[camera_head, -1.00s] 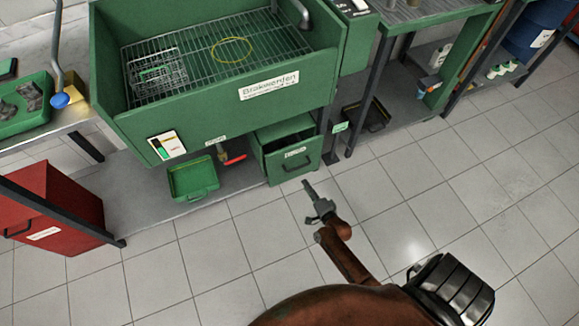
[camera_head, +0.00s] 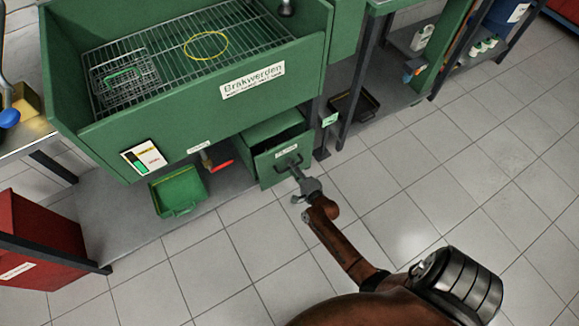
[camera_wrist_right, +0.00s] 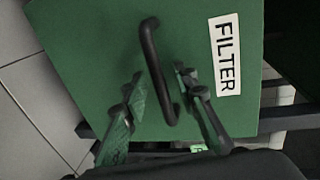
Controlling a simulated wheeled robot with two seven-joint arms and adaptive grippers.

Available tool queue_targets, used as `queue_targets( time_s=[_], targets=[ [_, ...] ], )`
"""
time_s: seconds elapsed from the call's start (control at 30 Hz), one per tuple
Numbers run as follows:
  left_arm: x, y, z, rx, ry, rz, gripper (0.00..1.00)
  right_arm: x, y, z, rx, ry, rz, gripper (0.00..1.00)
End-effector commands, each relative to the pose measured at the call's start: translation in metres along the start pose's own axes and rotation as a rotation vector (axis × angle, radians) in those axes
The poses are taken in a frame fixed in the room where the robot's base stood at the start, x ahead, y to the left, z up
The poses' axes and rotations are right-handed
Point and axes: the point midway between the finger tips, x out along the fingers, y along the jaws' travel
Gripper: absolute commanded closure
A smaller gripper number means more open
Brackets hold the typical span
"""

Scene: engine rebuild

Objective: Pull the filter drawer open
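The filter drawer (camera_head: 272,168) is a green box low under the green wash cabinet. It stands partly open, with a dark gap showing above its front. Its front also fills much of the right wrist view (camera_wrist_right: 95,50), with a white FILTER label (camera_wrist_right: 225,55). A black bar handle (camera_wrist_right: 151,50) is on the front. My right gripper (camera_head: 296,172) is at the handle. In the right wrist view its two fingers (camera_wrist_right: 160,80) are apart, one on each side of the handle, with gaps between finger and bar. My left gripper is not in view.
The green wash cabinet (camera_head: 200,125) with a wire grid stands above. A green tray (camera_head: 180,192) and a red-handled valve (camera_head: 220,166) are left of the drawer. A red cabinet (camera_head: 35,240) stands at far left. The tiled floor (camera_head: 235,255) in front is clear.

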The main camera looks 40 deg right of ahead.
Motion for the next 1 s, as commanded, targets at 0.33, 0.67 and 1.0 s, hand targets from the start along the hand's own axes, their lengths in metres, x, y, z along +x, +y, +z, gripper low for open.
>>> queue_targets(
  time_s=[0.33, 0.67, 1.0],
  targets=[
    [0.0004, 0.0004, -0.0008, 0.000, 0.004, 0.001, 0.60, 0.0006, -0.0005, -0.0002, -0.001, 0.000, 0.000, 0.80],
    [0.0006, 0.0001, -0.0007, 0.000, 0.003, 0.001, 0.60, 0.0005, -0.0001, -0.0002, -0.001, 0.000, 0.001, 1.00],
    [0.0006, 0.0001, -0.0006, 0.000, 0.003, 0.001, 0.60, 0.0004, 0.0001, -0.0002, -0.001, 0.000, 0.001, 1.00]
  ],
)
